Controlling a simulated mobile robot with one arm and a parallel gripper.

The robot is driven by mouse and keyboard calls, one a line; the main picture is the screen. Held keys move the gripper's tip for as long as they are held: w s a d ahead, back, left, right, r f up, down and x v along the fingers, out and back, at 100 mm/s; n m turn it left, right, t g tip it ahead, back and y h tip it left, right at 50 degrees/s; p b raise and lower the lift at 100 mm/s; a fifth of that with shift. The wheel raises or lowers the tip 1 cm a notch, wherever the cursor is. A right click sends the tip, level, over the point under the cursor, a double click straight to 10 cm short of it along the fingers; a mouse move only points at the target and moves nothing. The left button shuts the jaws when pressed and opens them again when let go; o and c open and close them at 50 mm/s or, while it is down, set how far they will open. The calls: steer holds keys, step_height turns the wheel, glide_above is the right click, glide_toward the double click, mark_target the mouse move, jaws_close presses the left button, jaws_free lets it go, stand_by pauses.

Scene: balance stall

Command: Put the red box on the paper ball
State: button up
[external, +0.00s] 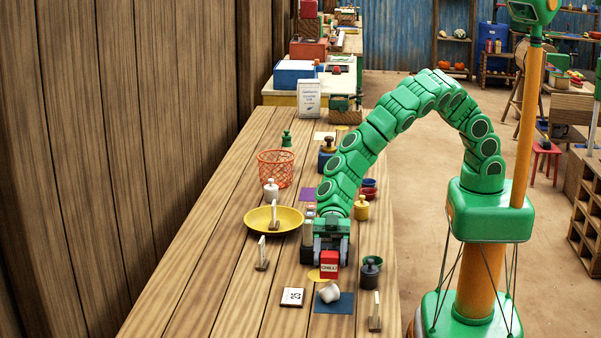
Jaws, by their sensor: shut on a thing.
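The red box (329,267), with a pale label on its front, hangs in my gripper (330,250). My gripper points down and is shut on the top of the box. The white crumpled paper ball (330,293) lies just in front of the box in the picture, at the upper left part of a blue mat (340,307). The box and the ball look apart, with a small gap between them in the picture. How high the box is above the table is hard to tell.
A dark jar (370,274) and a green bowl (374,261) stand right of the box. A white card (292,297) lies left of the ball. A yellow dish (262,222) and an orange wire basket (275,170) stand farther back. The front left of the table (215,300) is clear.

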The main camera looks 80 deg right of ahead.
mark_target(330, 266)
steer(key=shift+f, duration=1.45)
steer(key=shift+f, duration=0.15)
steer(key=o, duration=1.1)
steer(key=shift+c, duration=0.2)
steer(key=shift+d+r, duration=0.35)
steer(key=shift+d, duration=0.05)
steer(key=shift+v, duration=0.95)
step_height(330, 266, up, 7)
